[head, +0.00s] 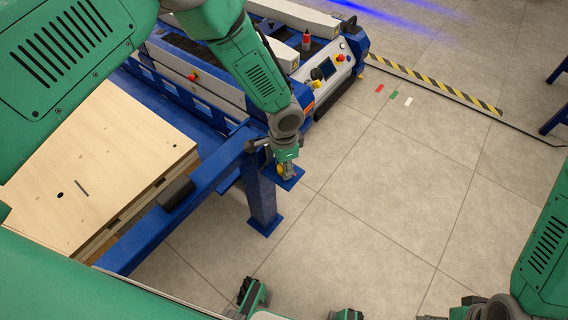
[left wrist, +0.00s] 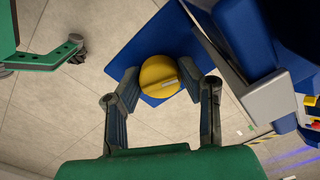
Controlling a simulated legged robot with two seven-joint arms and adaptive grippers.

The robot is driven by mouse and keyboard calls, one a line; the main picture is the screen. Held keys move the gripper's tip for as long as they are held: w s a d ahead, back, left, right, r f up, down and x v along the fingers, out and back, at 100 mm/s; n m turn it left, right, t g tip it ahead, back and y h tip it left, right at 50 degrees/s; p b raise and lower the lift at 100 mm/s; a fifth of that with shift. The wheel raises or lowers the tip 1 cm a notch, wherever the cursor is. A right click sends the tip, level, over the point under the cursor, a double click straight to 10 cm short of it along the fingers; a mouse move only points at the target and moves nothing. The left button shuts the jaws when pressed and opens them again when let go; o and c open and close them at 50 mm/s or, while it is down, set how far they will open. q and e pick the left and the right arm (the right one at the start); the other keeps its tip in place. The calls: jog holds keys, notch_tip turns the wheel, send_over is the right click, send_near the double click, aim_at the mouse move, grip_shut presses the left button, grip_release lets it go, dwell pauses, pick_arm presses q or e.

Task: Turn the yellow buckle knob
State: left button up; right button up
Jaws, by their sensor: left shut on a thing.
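The yellow buckle knob (left wrist: 159,76) is round, with a pale raised bar across its face. It sits on a blue plate (left wrist: 184,37) in the left wrist view. My left gripper (left wrist: 164,84) has its two dark fingers closed on opposite sides of the knob. In the head view the left gripper (head: 288,174) reaches down to the small blue plate (head: 294,183) beside a blue post, and only a bit of yellow shows there.
A blue frame (head: 225,160) carries a light wooden board (head: 95,165) on the left. A blue and white cart (head: 325,75) with red and green buttons stands behind. A yellow-black floor strip (head: 430,82) lies at the back right. The tiled floor (head: 400,190) in the middle is clear.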

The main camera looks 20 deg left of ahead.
pick_arm(q)
jog(key=m, duration=0.3)
jog(key=shift+m+p, duration=0.4)
jog(key=m, duration=0.4)
jog(key=shift+w+m, duration=0.1)
jog(key=shift+m, duration=0.2)
jog(key=m, duration=0.4)
jog(key=shift+p, duration=0.35)
jog(key=shift+w+m, duration=0.1)
jog(key=shift+m, duration=2)
jog(key=shift+r, duration=0.1)
jog(key=o, duration=1.1)
jog(key=shift+r, duration=0.1)
notch_tip(320, 180, up, 12)
jog(key=shift+f, duration=0.25)
